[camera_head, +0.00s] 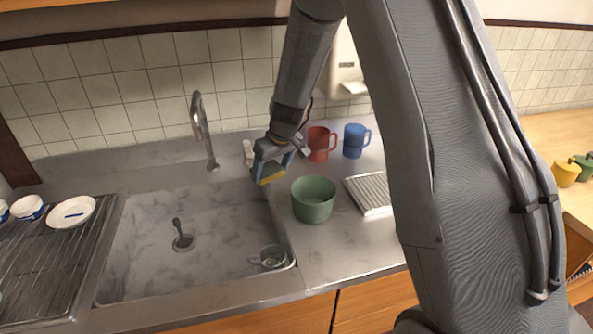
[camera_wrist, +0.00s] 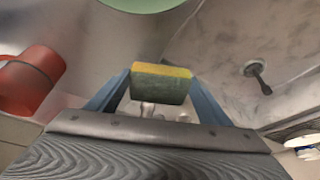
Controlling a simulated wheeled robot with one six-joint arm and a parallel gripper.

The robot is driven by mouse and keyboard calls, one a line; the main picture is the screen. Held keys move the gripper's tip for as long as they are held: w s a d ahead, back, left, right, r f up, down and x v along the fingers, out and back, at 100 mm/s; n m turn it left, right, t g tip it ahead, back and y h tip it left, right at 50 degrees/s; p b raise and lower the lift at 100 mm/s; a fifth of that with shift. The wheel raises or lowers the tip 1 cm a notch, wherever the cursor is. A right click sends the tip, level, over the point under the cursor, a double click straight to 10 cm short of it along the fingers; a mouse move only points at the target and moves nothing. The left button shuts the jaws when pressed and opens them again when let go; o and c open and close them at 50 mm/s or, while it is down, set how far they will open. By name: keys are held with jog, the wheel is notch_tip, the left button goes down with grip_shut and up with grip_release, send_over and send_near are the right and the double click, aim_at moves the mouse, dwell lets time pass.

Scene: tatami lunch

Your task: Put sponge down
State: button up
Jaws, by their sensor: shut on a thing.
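The sponge (camera_wrist: 160,84) is yellow and green and sits between the two blue fingers of my gripper (camera_wrist: 158,92) in the wrist view. In the head view my gripper (camera_head: 270,168) is shut on the sponge (camera_head: 272,177) near the sink's back right corner, left of and behind the green bowl. A small pale item (camera_head: 248,150) stands just behind my gripper, partly hidden. In the wrist view, small whitish shiny items (camera_wrist: 148,109) show just past the sponge. I cannot tell whether the sponge touches the counter.
The green bowl (camera_head: 313,203), red mug (camera_head: 320,146), blue mug (camera_head: 354,141) and ribbed white tray (camera_head: 368,193) stand on the counter to the right. A tap (camera_head: 203,130) rises behind the sink. A drying rack (camera_head: 50,265) lies left.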

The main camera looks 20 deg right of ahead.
jog(key=d, duration=0.2)
jog(key=d+p, duration=0.1)
jog(key=d, duration=0.2)
jog(key=w+d, duration=0.1)
jog(key=d, duration=0.1)
jog(key=shift+w+d+p, duration=0.1)
jog(key=shift+d+p, duration=0.25)
jog(key=shift+d, duration=0.65)
jog(key=f, duration=0.1)
jog(key=f+p, duration=0.1)
jog(key=shift+a+f, duration=0.2)
jog(key=shift+f, duration=0.1)
jog(key=shift+f+p, duration=0.3)
jog(key=shift+f, duration=0.15)
jog(key=shift+w+f+b, duration=0.1)
jog(key=shift+f+b, duration=0.1)
jog(key=shift+b, duration=0.1)
jog(key=o, duration=1.3)
jog(key=shift+r, duration=0.15)
